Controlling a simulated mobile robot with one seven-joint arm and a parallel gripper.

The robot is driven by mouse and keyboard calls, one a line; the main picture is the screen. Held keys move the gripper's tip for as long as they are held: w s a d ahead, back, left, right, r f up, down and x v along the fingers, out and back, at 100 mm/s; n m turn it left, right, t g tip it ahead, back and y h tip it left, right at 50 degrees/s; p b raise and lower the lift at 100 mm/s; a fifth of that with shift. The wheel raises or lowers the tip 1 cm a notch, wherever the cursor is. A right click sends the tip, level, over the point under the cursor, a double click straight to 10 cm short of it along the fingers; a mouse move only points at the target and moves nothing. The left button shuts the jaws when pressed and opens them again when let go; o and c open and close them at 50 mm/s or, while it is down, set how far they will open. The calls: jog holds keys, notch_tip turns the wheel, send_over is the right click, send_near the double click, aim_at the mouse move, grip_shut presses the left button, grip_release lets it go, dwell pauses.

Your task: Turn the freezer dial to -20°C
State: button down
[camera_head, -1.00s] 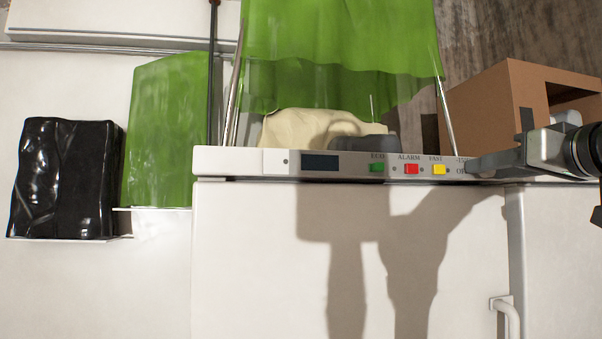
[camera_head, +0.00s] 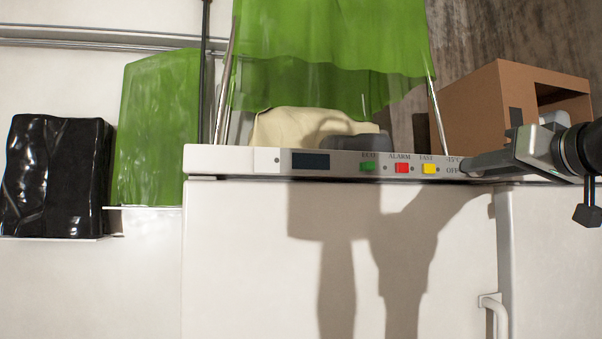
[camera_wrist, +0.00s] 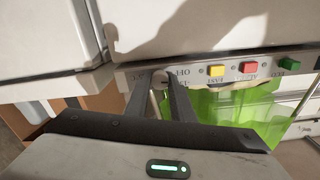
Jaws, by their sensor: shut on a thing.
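The white freezer (camera_head: 250,250) has a control strip (camera_head: 225,160) along its top edge. My gripper (camera_head: 468,166) reaches in from the right to the strip's right end. In the wrist view, my gripper (camera_wrist: 160,78) is shut with its two fingers on either side of the dial (camera_wrist: 159,76). The fingers hide most of the dial, so its pointer cannot be read. In the head view, "-15°C" and "OFF" labels show just left of the fingertips. The dial is hidden there.
Left of the dial are a yellow button (camera_head: 429,168), a red button (camera_head: 402,168), a green button (camera_head: 367,167) and a dark display (camera_head: 311,161). A cardboard box (camera_head: 472,105) stands behind my gripper. Green (camera_head: 160,130) and black (camera_head: 57,175) bags stand at the left.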

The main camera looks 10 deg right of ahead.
jog(key=shift+d+m+y+p, duration=0.1)
jog(key=shift+m+y+p, duration=0.2)
jog(key=shift+m+p, duration=7.7)
jog(key=m+b, duration=0.6)
jog(key=shift+f, duration=0.1)
jog(key=c, duration=1.5)
grip_release()
jog(key=shift+c, duration=0.2)
jog(key=shift+s, duration=0.1)
